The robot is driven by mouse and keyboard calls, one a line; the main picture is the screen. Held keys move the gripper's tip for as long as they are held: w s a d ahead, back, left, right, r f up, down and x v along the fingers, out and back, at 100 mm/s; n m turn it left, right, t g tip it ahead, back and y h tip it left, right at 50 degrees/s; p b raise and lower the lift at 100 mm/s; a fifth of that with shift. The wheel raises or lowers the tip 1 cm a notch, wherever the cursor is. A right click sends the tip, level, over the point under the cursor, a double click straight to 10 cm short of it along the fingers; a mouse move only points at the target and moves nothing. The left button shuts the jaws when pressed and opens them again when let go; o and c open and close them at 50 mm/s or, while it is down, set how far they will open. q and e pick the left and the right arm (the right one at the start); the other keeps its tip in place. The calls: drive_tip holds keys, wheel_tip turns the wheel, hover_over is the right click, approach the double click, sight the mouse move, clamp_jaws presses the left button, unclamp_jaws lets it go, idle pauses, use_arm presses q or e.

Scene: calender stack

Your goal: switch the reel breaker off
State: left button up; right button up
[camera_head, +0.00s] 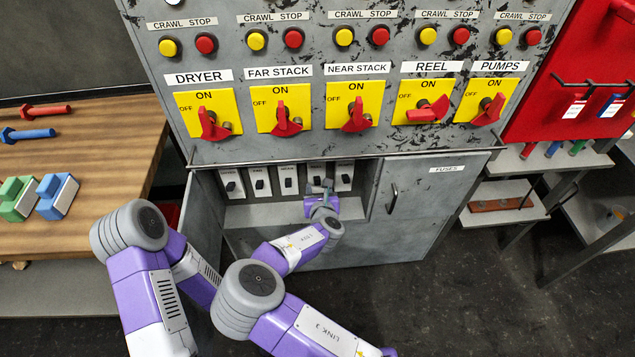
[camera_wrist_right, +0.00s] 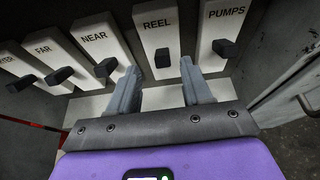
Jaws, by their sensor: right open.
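The reel breaker (camera_wrist_right: 157,32) is a white plate labelled REEL with a black lever (camera_wrist_right: 162,58), between the NEAR and PUMPS breakers in the open cabinet. Its lever sits at about the same level along its plate as its neighbours' levers. In the head view the reel breaker (camera_head: 315,172) is partly covered by my right gripper (camera_head: 322,186). In the right wrist view the right gripper (camera_wrist_right: 158,78) is open, its fingers below and on either side of the reel lever; I cannot tell whether they touch it. My left gripper does not show.
The PUMPS breaker (camera_wrist_right: 224,28) and NEAR breaker (camera_wrist_right: 96,45) stand close on either side. The fuses door (camera_head: 425,195) is closed. Above, the red reel handle (camera_head: 428,110) lies flatter than the other handles. A wooden bench (camera_head: 90,135) is at left.

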sight(318, 182)
drive_tip(key=b+x, duration=0.1)
drive_tip(key=x, duration=0.5)
drive_tip(key=shift+w+d+f+b, duration=0.15)
drive_tip(key=shift+f+b, duration=0.1)
drive_tip(key=shift+b, duration=0.15)
drive_tip(key=shift+c, duration=0.3)
clamp_jaws()
